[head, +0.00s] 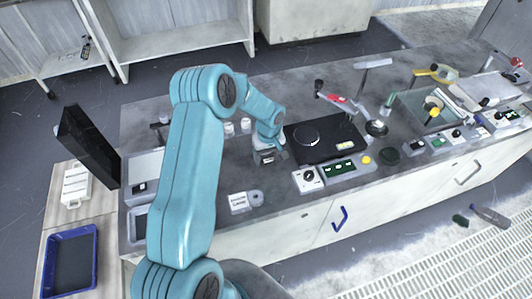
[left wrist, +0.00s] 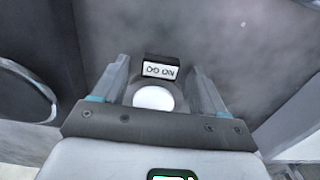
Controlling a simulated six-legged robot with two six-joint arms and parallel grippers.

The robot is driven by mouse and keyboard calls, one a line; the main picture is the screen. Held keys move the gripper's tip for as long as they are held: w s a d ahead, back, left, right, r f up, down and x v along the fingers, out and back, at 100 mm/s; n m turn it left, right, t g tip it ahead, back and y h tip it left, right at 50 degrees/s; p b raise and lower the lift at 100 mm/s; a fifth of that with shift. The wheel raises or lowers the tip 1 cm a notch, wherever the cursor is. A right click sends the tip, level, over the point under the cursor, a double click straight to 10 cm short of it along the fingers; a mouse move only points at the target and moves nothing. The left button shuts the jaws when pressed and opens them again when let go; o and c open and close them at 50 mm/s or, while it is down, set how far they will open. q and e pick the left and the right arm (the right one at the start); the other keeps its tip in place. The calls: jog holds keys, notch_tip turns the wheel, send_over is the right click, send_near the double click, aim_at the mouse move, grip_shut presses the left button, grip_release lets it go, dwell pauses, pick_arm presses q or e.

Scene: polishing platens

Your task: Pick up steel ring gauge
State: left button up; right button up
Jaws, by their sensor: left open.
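In the left wrist view a grey ring with a round white centre (left wrist: 153,97), which looks like the steel ring gauge, lies between the fingers of my left gripper (left wrist: 155,88). A small block lettered NO GO (left wrist: 160,69), upside down in the picture, stands by its upper edge. The fingers are spread, one on each side; I cannot tell whether they touch it. In the head view my left gripper (head: 268,158) points down at the bench left of the black plate and hides most of what is under it. My right gripper is not in view.
The black plate unit (head: 335,145) with a round disc is close to the right of my left gripper. A white label card (head: 239,202) and a small grey ring (head: 257,198) lie near the bench front. Two white jars (head: 245,124) stand behind. A blue tray (head: 69,262) is far left.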

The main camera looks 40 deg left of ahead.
pick_arm(q)
jog(key=c, duration=1.3)
jog(key=shift+o, duration=0.2)
notch_tip(320, 180, up, 20)
jog(key=b, duration=0.1)
notch_tip(320, 180, up, 5)
jog(key=p, duration=0.4)
send_over(269, 159)
